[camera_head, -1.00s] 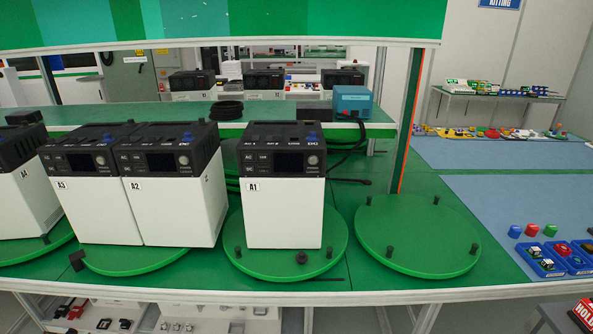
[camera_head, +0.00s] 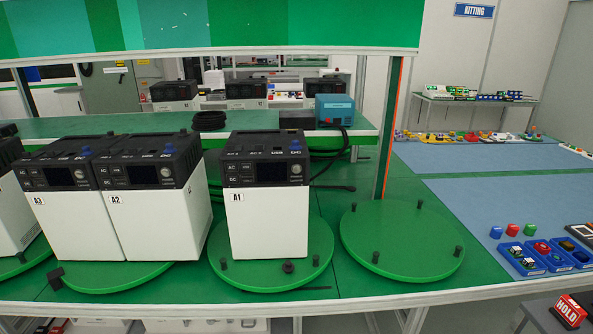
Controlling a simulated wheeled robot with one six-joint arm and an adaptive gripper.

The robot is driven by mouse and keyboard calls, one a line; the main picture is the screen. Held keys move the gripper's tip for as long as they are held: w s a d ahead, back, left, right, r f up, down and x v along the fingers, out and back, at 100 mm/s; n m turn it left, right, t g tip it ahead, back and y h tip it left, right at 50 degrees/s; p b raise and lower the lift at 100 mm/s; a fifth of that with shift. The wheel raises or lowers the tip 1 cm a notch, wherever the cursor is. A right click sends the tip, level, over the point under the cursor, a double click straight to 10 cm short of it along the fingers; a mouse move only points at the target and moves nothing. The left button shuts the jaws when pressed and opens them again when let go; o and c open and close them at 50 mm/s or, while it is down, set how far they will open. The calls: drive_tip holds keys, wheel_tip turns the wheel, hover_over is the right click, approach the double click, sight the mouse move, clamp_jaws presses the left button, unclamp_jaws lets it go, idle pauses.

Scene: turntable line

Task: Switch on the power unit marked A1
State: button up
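The power unit marked A1 (camera_head: 266,222) stands upright on a round green turntable (camera_head: 222,270). It has a white body and a black top with a front panel. The panel (camera_head: 264,170) holds a dark screen, a round knob at its right, and small buttons labelled AC and DC at its left. The screen is dark. A blue part (camera_head: 295,146) shows on its top. My gripper is not in view.
Units A2 (camera_head: 160,220) and A3 (camera_head: 72,222) stand close together to the left of A1. An empty turntable (camera_head: 402,240) with black pegs lies to the right. A green panel (camera_head: 200,25) hangs above. Blue bins (camera_head: 522,262) and a HOLD sign (camera_head: 570,310) are at the lower right.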

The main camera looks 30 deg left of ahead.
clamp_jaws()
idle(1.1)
